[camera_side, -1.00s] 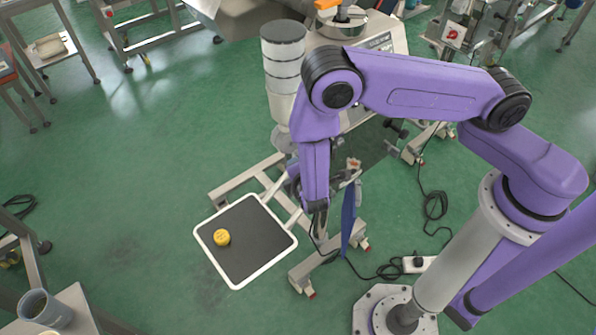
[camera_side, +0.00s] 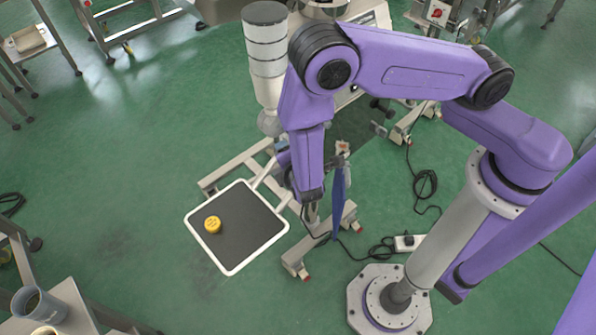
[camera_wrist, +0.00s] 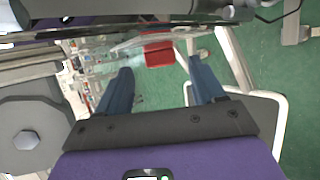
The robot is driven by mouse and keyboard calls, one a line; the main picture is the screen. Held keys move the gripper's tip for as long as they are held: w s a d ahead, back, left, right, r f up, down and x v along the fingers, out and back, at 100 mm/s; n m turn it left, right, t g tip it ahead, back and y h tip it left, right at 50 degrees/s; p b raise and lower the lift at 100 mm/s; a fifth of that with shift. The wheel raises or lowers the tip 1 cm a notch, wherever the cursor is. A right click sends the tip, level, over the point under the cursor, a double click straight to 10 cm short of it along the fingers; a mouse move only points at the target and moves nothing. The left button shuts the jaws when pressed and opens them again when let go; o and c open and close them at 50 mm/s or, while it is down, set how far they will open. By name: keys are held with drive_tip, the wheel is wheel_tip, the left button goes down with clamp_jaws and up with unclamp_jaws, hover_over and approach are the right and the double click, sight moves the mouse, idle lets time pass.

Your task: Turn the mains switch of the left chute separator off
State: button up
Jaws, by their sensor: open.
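The separator (camera_side: 266,60) beside my arm has a stacked pale cylinder and a tilted grey panel, partly hidden behind my arm. A small red-orange part on a pale plate (camera_side: 343,147) shows just right of my forearm; I cannot tell if it is the mains switch. In the wrist view my gripper (camera_wrist: 160,64) is open, with two blue fingers apart and nothing between them. A red block-like part (camera_wrist: 158,54) lies beyond the fingertips, beside clear plastic; I cannot tell contact or switch position. In the side view my forearm mostly hides the gripper.
A black tray with a white rim (camera_side: 262,256) holds a yellow round piece (camera_side: 213,225). A red rotary switch (camera_side: 437,13) is on another machine at upper right. Cables (camera_side: 425,184) and a socket block (camera_side: 409,242) lie on the floor. Green floor is open at left.

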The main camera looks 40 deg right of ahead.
drive_tip(key=v, duration=1.3)
drive_tip(key=shift+s+r, duration=0.2)
drive_tip(key=shift+r, duration=0.15)
drive_tip(key=shift+a, duration=0.15)
drive_tip(key=s+d+r+m+g+y, duration=0.1)
drive_tip(key=s+d+r+g+y, duration=0.1)
drive_tip(key=s+d+r+g, duration=0.2)
drive_tip(key=s+d+r+m+g+y, duration=0.2)
drive_tip(key=s+d+r+g, duration=0.3)
drive_tip(key=s+d+r, duration=0.4)
drive_tip(key=d+r+y, duration=0.1)
drive_tip(key=d+r, duration=0.3)
drive_tip(key=d, duration=0.2)
drive_tip(key=shift+d+g+y, duration=0.15)
drive_tip(key=shift+g+y, duration=0.15)
